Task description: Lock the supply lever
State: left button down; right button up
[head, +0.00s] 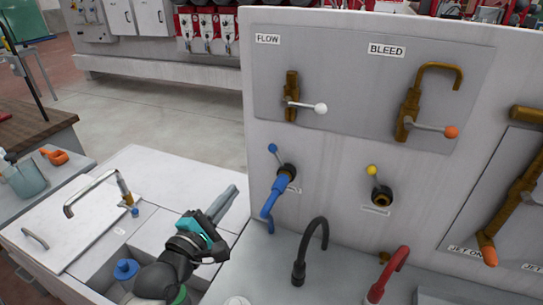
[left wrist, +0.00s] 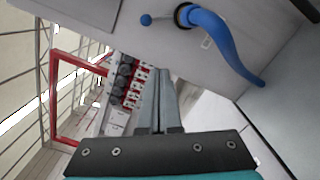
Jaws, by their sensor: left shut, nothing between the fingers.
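A valve with a blue-tipped lever (head: 272,149) and a blue spout (head: 277,194) is on the white upright panel. The label beside it is partly hidden and too small to read, so I cannot confirm it says supply. The lever points up and left from its dark hub. The left wrist view shows the blue knob (left wrist: 146,19) and the blue spout (left wrist: 222,40) at the top. My left gripper (head: 232,191) is shut and empty, left of the blue spout and below the lever, apart from both. Its fingers (left wrist: 160,75) also show shut in the wrist view. My right gripper is not in view.
A yellow-tipped valve (head: 380,190) is right of the blue one. FLOW (head: 292,96) and BLEED (head: 411,110) valves sit above. A steel tap (head: 92,189) stands at left.

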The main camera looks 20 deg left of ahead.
aim_at(277, 155)
pick_arm(q)
jog(key=w+d+r+p, duration=0.1)
jog(key=w+d+r, duration=0.1)
jog(key=w, duration=0.8)
jog(key=shift+w+d+r, duration=0.15)
jog(key=shift+w+d, duration=0.15)
jog(key=shift+d, duration=0.3)
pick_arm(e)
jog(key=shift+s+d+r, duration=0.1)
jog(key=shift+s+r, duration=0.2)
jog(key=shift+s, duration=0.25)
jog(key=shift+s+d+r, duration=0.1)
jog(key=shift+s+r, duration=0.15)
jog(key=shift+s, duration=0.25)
pick_arm(q)
jog(key=shift+w, duration=0.1)
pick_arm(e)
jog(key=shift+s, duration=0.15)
